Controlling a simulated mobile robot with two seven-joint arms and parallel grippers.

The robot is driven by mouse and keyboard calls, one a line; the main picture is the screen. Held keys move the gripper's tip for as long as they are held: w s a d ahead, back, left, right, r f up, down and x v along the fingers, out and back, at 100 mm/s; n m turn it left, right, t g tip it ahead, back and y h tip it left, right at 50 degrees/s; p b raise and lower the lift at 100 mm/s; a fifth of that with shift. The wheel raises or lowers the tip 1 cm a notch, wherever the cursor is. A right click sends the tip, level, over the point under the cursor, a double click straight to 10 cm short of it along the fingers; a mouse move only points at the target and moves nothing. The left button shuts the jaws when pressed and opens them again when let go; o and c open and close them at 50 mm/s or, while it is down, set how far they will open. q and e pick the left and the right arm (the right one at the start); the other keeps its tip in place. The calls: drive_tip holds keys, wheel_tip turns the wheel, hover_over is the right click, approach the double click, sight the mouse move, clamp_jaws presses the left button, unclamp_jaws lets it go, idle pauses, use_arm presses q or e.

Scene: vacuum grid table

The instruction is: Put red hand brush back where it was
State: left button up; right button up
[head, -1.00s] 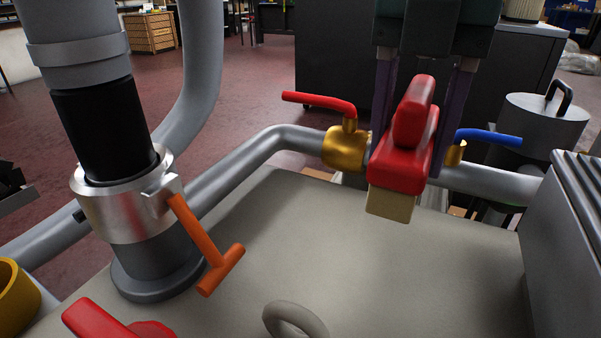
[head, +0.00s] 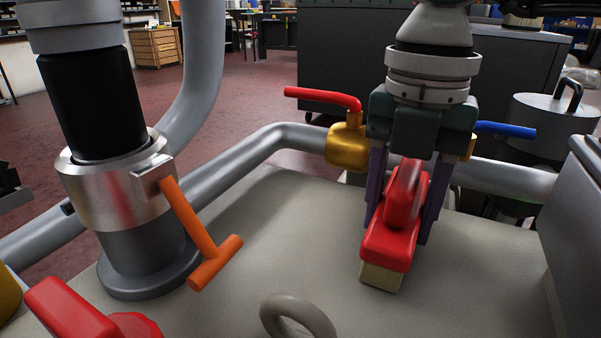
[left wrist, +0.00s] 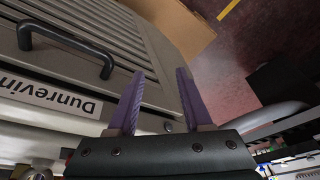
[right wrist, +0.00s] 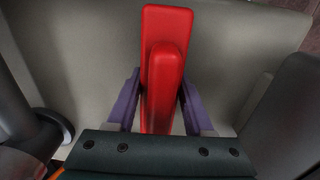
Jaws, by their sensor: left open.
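The red hand brush (head: 388,246) is in the head view, right of centre, over the grey table top, with its pale bristles facing down. I cannot tell whether the bristles touch the table. My right gripper (head: 398,228) comes from above, its purple fingers closed on the two sides of the brush. In the right wrist view the brush (right wrist: 166,60) lies between the fingertips (right wrist: 160,78), its long red body pointing away. My left gripper (left wrist: 160,72) shows only in the left wrist view. It is open and empty, beside a grey slatted unit with a black handle.
The grey table top (head: 250,240) has free room left of the brush. A grey ring (head: 290,318) stands at the front. A pipe with a red-handled valve (head: 345,145) runs behind. An orange T-handle (head: 205,245) juts from the hose coupling (head: 105,190). Another red object (head: 75,310) is front left.

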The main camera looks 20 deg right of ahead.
drive_tip(key=o, duration=0.5)
wheel_tip(320, 180, up, 12)
drive_tip(key=p, duration=0.5)
drive_tip(key=shift+r, duration=0.15)
